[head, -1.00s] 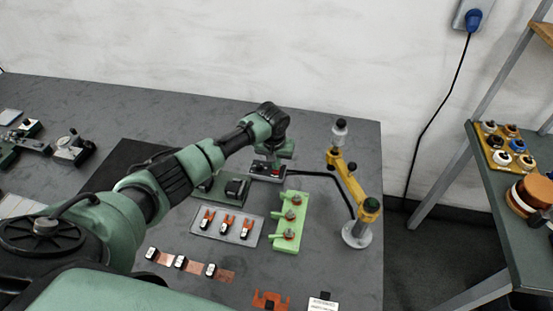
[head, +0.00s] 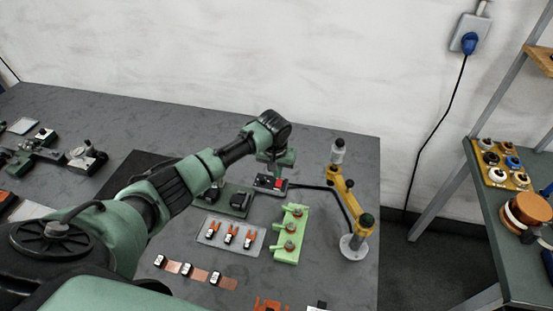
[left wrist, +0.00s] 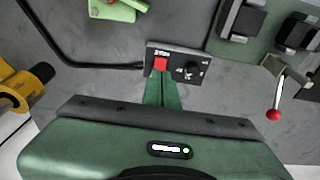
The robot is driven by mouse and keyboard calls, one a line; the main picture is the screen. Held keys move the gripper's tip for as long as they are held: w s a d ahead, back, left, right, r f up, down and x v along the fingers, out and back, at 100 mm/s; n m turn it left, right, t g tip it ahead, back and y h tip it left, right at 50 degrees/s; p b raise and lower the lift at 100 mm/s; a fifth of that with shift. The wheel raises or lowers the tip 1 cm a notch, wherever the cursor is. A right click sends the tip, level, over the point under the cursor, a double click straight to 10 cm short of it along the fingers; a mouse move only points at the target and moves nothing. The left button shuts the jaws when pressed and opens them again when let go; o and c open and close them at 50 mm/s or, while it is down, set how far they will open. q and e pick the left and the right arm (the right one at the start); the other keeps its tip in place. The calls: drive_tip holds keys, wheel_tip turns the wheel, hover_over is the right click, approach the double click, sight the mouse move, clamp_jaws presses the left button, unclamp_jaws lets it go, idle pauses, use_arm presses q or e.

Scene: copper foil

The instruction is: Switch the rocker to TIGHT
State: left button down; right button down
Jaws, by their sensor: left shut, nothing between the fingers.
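My left gripper (head: 277,173) points down at the box, shut and empty. In the left wrist view its green fingers (left wrist: 163,82) end at or just above the rocker; contact is unclear. My right gripper is out of view.
A yellow arm stand (head: 343,190) stands right of the box, with a black cable running from the box towards it. A green holder (head: 290,236) and a grey plate with several clips (head: 228,234) lie in front. A shelf (head: 510,250) is far right.

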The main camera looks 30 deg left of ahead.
use_arm(q)
wheel_tip(320, 180, up, 8)
drive_tip(key=s+b, duration=0.1)
drive_tip(key=s, duration=0.1)
drive_tip(key=shift+s+d+f+b, duration=0.25)
drive_tip(key=shift+s+b, duration=0.1)
drive_tip(key=shift+w+f, duration=0.1)
